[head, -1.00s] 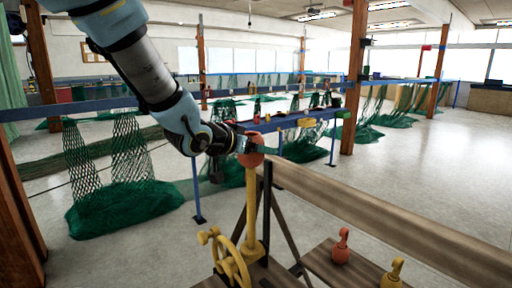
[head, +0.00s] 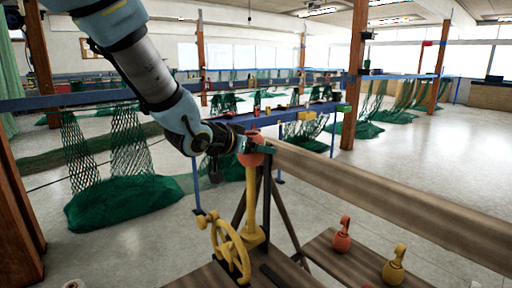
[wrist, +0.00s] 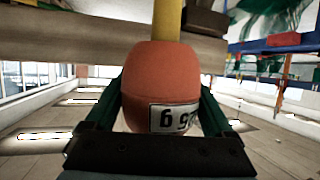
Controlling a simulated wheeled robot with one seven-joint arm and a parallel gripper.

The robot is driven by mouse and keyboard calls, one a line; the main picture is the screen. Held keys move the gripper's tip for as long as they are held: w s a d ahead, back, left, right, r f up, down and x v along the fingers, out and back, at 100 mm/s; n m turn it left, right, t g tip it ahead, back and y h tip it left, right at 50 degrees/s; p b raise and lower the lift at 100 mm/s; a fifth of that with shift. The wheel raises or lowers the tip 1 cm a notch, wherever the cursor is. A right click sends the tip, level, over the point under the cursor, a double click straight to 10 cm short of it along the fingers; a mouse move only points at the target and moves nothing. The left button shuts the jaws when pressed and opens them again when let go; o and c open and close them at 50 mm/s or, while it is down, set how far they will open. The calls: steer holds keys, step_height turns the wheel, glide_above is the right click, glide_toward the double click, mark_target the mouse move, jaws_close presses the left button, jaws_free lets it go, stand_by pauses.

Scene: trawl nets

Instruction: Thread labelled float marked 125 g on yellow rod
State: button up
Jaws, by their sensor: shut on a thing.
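The orange-red float (head: 252,159) is held between the fingers of my gripper (head: 258,147) at the top of the upright yellow rod (head: 251,200). In the wrist view the float (wrist: 165,80) fills the space between the two dark green fingers. Its white label (wrist: 173,118) looks upside down and is partly covered by my gripper, so the marking is not fully readable. The rod (wrist: 167,20) meets the float on its far side in the wrist view. The contact is hidden, so I cannot tell how far the rod enters the float.
A yellow handwheel (head: 230,250) stands at the rod's foot. An orange hooked piece (head: 342,238) and a yellow hooked piece (head: 394,268) stand on a wooden board to the right. A long wooden beam (head: 390,205) runs behind the rod. Green nets (head: 120,200) hang at left.

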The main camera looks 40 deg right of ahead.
steer(key=o, duration=1.1)
